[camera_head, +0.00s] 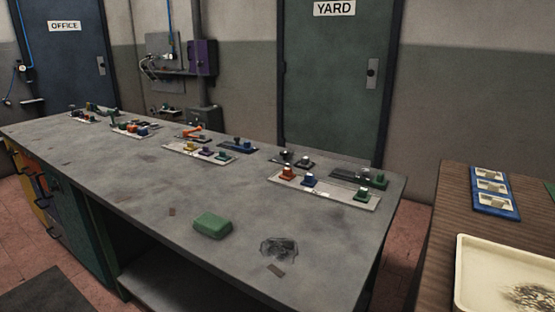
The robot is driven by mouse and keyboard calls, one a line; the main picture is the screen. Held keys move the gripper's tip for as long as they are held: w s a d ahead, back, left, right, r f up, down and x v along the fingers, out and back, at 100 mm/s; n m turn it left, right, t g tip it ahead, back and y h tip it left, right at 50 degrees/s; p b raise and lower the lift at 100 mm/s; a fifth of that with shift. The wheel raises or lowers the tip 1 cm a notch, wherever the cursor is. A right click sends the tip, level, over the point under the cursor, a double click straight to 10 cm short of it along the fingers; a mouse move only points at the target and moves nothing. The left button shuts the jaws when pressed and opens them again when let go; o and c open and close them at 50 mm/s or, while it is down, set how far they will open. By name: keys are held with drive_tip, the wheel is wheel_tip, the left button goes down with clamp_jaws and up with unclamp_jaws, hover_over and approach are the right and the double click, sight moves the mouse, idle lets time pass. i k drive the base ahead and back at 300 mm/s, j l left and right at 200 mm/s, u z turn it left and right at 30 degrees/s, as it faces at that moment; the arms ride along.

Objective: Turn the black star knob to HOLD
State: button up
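Several small control panels stand along the far side of a long grey workbench (150,190). A dark knob (287,155) sits on a panel at the back right of the bench, beside another small control. Other dark parts show on panels farther left, and they are small. I cannot tell which is the black star knob, and no HOLD marking can be read from here. My gripper is not in view.
A front right plate carries an orange-red knob (288,173), a blue knob (309,180) and a green knob (365,194). A wooden table (454,205) with a cream tray (470,246) stands right, across a gap.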

sight(286, 154)
drive_tip(key=i+z, duration=0.1)
drive_tip(key=z, duration=0.25)
drive_tip(key=i+j+z, duration=0.1)
drive_tip(key=z, duration=0.25)
drive_tip(key=j+z, duration=0.5)
drive_tip(key=k+j+z, duration=0.1)
drive_tip(key=j+z, duration=0.35)
drive_tip(key=k+j+z, duration=0.15)
drive_tip(key=j, duration=0.25)
drive_tip(key=k+j+z, duration=0.15)
drive_tip(key=j, duration=0.2)
drive_tip(key=k+j+z, duration=0.1)
drive_tip(key=j, duration=0.3)
drive_tip(key=k+j, duration=0.2)
drive_tip(key=j, duration=0.15)
drive_tip(key=k+j, duration=0.15)
drive_tip(key=j, duration=0.2)
drive_tip(key=k+j+z, duration=0.1)
drive_tip(key=j, duration=0.25)
drive_tip(key=i+j, duration=0.35)
drive_tip(key=i, duration=0.35)
